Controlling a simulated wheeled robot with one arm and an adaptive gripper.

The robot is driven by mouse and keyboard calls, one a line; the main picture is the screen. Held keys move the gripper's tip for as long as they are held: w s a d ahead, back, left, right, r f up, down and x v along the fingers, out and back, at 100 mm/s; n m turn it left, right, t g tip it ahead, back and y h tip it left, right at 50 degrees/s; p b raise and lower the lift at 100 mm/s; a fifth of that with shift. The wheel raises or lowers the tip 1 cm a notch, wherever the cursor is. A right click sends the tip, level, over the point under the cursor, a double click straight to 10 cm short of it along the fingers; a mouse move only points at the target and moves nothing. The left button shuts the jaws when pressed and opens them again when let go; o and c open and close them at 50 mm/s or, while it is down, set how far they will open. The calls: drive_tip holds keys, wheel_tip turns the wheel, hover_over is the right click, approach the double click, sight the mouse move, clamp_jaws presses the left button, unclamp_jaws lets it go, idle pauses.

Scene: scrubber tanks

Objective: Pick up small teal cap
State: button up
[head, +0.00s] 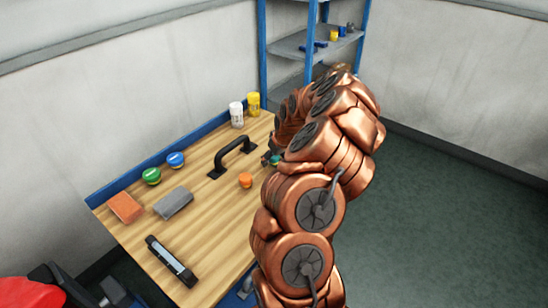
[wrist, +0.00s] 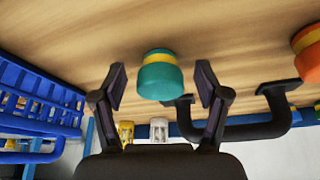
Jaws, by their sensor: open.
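The small teal cap (wrist: 160,80) has a yellow band and sits on the wooden table top (wrist: 90,45). In the wrist view my gripper (wrist: 161,84) is open, with one finger on each side of the cap and a visible gap to both. Nothing is held. In the head view a bit of the teal cap (head: 275,160) shows beside my arm, near the black handle. My arm hides most of my gripper there.
A black handle (head: 232,158) and an orange cap (head: 245,180) are close by. White (head: 236,114) and yellow (head: 253,103) bottles stand at the back. Green (head: 151,176) and blue (head: 176,159) caps, a grey block (head: 174,203) and an orange-brown block (head: 125,208) lie farther left.

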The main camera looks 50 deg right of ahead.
drive_tip(key=c, duration=1.1)
drive_tip(key=shift+o, duration=0.2)
